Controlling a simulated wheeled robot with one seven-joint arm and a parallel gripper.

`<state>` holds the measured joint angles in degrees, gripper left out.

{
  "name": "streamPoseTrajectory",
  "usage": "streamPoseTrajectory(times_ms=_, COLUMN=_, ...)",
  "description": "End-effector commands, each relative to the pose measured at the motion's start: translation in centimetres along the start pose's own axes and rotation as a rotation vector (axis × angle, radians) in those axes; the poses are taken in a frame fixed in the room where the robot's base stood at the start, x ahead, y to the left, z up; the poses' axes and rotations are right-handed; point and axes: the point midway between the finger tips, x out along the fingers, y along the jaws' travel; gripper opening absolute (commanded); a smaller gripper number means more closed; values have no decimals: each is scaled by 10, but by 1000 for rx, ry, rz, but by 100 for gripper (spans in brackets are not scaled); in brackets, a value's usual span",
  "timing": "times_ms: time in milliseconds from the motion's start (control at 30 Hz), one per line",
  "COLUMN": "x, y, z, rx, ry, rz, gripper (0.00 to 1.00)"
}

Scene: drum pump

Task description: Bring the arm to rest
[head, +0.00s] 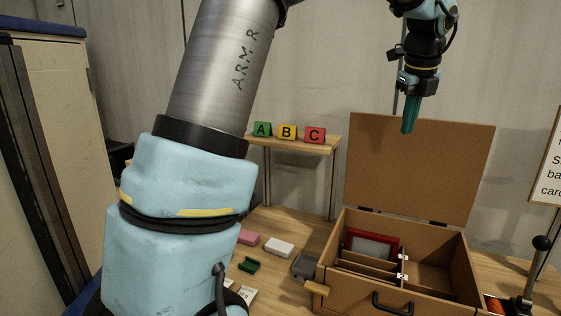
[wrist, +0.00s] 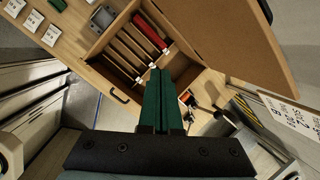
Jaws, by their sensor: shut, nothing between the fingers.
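My gripper (head: 410,115) hangs at the upper right of the head view, pointing down, with its green fingers together and nothing between them. It is in the air above the open wooden case (head: 458,292), in front of the raised lid (head: 420,165). In the wrist view the closed green fingers (wrist: 159,95) overlap part of the case (wrist: 95,50) and touch nothing that I can see. My arm crosses the left and middle of the head view and hides part of the table behind it.
The case has dividers and a red-framed item (head: 371,245) in its left part. Pink (head: 247,238) and white (head: 279,247) blocks lie on the table. A shelf (head: 300,146) carries A, B and C blocks. A black-knobbed lever (head: 541,243) and a sign (head: 549,160) stand at right.

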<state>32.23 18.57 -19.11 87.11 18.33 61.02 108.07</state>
Motion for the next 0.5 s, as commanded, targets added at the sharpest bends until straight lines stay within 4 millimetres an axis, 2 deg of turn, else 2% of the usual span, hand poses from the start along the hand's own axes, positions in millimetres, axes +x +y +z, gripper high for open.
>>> streamPoseTrajectory(times_ms=167, x=46, y=80, z=17, rx=-479, ry=15, rz=55, gripper=0)
streamPoseTrajectory(times_ms=267, x=73, y=138, z=20, rx=-842, ry=17, rz=88, gripper=0)
streamPoseTrajectory(times_ms=367, x=96, y=198, z=17, rx=-1217, ry=10, rz=122, gripper=0)
streamPoseTrajectory(times_ms=500, x=122, y=282, z=-1, rx=-1753, ry=-15, rz=166, gripper=0)
